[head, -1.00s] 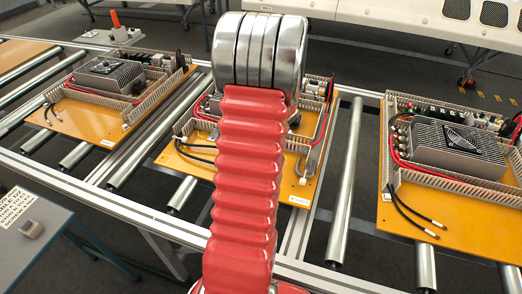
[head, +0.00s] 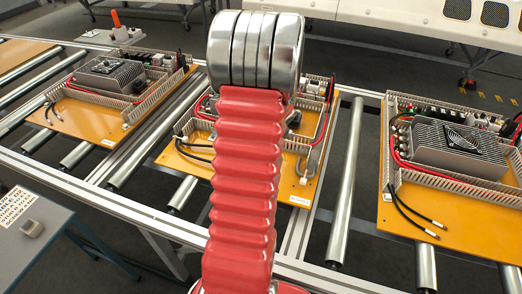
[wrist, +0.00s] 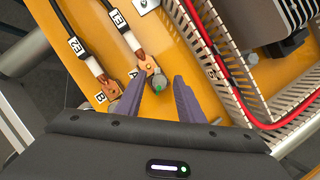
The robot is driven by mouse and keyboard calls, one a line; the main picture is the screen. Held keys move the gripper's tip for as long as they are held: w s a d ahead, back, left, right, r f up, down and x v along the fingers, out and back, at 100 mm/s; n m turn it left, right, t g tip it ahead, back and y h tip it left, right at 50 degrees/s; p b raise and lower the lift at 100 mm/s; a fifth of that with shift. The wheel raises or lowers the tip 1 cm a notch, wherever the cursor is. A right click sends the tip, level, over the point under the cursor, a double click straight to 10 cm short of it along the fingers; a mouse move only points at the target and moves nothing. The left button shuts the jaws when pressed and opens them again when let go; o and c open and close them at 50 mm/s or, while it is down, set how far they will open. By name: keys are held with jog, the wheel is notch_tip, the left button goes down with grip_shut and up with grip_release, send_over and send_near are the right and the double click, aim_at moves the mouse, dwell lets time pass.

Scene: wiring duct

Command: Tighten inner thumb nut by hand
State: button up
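In the wrist view, a grey round thumb nut with a green mark (wrist: 158,84) sits at the copper lug (wrist: 146,63) of the cable by the letter A. My gripper (wrist: 158,79) is open, with one grey-purple finger on each side of this nut and a visible gap to each. A second cable's copper lug (wrist: 110,88) lies to the left by the letter B. The nut there is partly hidden behind my left finger. In the head view, my red arm covers the middle of the centre board (head: 185,163), and my gripper is hidden.
A white slotted wiring duct (wrist: 222,75) with a red cable (wrist: 232,72) runs close to the right of my gripper. More boards sit on the rollers to the left (head: 75,118) and right (head: 440,235). A grey side table (head: 45,245) stands at lower left.

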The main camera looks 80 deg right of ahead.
jog(key=shift+o, duration=0.5)
jog(key=shift+r, duration=0.1)
jog(key=v, duration=1.3)
jog(key=shift+r, duration=0.25)
